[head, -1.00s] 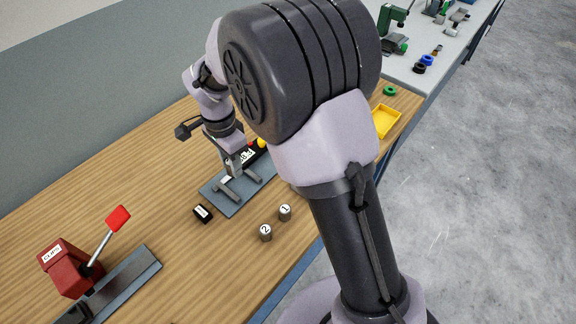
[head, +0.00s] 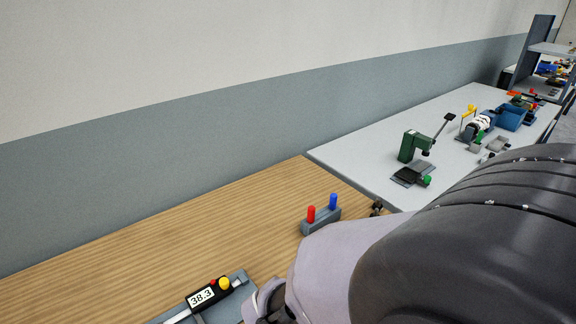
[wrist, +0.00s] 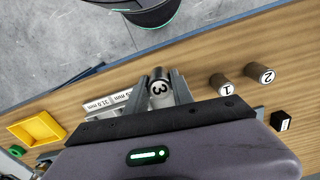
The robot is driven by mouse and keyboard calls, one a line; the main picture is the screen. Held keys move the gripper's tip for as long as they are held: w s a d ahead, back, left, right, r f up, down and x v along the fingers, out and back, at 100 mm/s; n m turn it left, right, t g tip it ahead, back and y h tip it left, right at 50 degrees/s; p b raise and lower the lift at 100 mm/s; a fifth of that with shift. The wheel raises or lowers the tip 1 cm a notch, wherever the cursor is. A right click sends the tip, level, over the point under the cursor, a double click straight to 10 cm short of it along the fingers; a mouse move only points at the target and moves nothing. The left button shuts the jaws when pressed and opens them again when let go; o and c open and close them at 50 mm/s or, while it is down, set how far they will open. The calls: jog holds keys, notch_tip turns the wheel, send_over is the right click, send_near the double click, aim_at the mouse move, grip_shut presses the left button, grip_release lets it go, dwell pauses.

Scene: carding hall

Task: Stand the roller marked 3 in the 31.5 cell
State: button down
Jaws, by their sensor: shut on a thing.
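In the wrist view my gripper (wrist: 160,80) is shut on a dark roller (wrist: 159,89) with a white end marked 3. A white label strip (wrist: 98,106) lies just left of the held roller. It reads 31.0 mm, and a second label, partly hidden, ends in 5 mm. The cells themselves are hidden behind my gripper, and I cannot tell how high the roller is above them. My gripper is outside the head view.
Rollers marked 1 (wrist: 225,87) and 2 (wrist: 262,75) stand right of my gripper. A yellow tray (wrist: 38,129) is at left, and a dark bin (wrist: 150,10) is beyond the bench edge. The head view shows a caliper reading 38.3 (head: 203,298) and a block with red and blue knobs (head: 321,222).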

jog(key=w+d, duration=0.1)
jog(key=w, duration=0.3)
jog(key=w+d+f+b, duration=0.1)
jog(key=w, duration=0.3)
jog(key=w+d+f+b, duration=0.1)
jog(key=w, duration=0.3)
notch_tip(320, 180, down, 4)
jog(key=shift+r+b, duration=0.25)
jog(key=shift+b, duration=1)
jog(key=shift+r, duration=0.15)
jog(key=c, duration=1.4)
grip_release()
jog(key=shift+o, duration=0.2)
